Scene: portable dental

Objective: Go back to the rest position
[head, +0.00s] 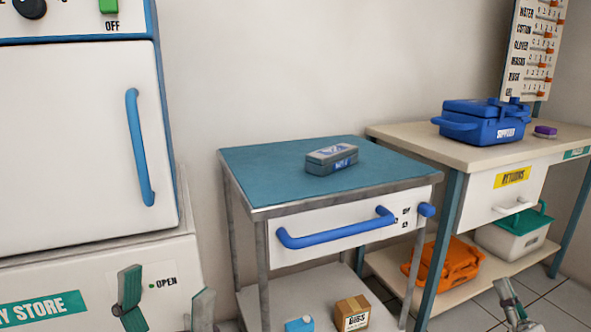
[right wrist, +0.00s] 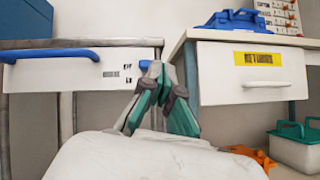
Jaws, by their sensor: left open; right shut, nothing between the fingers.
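My left gripper (head: 167,284) is at the bottom left of the head view, in front of the white cabinet's lower panel. Its two grey and teal fingers stand apart with nothing between them. My right gripper (head: 506,292) shows only in part at the bottom right of the head view, in front of the tiled floor. In the right wrist view its fingers (right wrist: 156,70) meet at the tips and hold nothing. They appear in front of the gap between the trolley and the bench.
A white cabinet (head: 75,150) with a blue handle stands at left. A teal-topped trolley (head: 250,165) carries a grey case (head: 332,159). Its drawer (head: 330,233) looks shut. The bench (head: 400,137) at right holds a blue supplies box (head: 485,122).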

